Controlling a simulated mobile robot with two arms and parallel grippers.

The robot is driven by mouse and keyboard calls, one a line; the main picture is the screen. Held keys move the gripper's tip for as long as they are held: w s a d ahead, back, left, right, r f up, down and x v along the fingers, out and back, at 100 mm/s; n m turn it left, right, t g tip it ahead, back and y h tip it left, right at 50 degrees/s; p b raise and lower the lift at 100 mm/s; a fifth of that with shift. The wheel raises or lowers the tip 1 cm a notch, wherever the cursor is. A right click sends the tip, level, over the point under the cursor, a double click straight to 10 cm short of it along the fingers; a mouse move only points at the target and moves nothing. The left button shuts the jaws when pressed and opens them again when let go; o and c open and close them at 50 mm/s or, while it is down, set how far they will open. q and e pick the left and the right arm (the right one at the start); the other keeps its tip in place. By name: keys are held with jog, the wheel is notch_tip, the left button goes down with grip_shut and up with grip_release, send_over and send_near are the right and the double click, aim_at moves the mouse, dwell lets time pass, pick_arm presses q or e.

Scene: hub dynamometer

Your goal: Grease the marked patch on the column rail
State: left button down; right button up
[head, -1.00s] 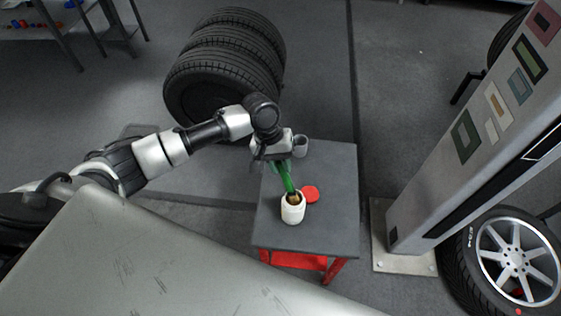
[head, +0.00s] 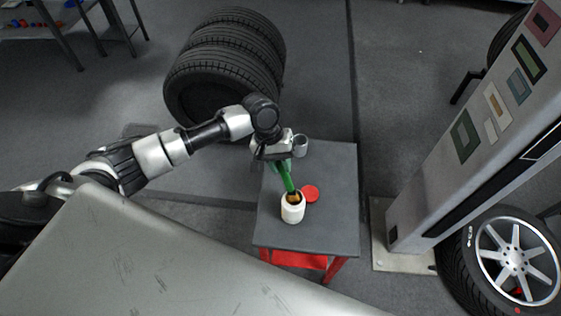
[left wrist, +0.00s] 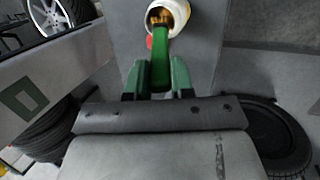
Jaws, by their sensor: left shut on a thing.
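My left gripper (head: 281,164) is shut on the green handle of a brush (head: 289,182). The brush also shows in the left wrist view (left wrist: 162,52), between the two green fingers. The brush points down, with its tan bristles in the mouth of a white jar (head: 292,212); how deep they reach is hard to tell. The jar stands upright on a small grey-topped cart (head: 335,225). A grey column (head: 440,185) leans across the right side, with several coloured patches and a dark slot; I cannot tell which patch is the marked one. My right gripper is out of view.
A red disc (head: 311,193) lies beside the jar, and a grey cup (head: 300,146) stands at the cart's back. Stacked tyres (head: 222,75) are behind. A wheel (head: 510,260) stands by the column's foot.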

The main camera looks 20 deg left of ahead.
pick_arm(q)
jog(key=shift+s+f+p, duration=0.15)
jog(key=shift+p, duration=0.2)
dwell(1.3)
notch_tip(320, 180, up, 7)
jog(key=p, duration=0.9)
dwell(0.9)
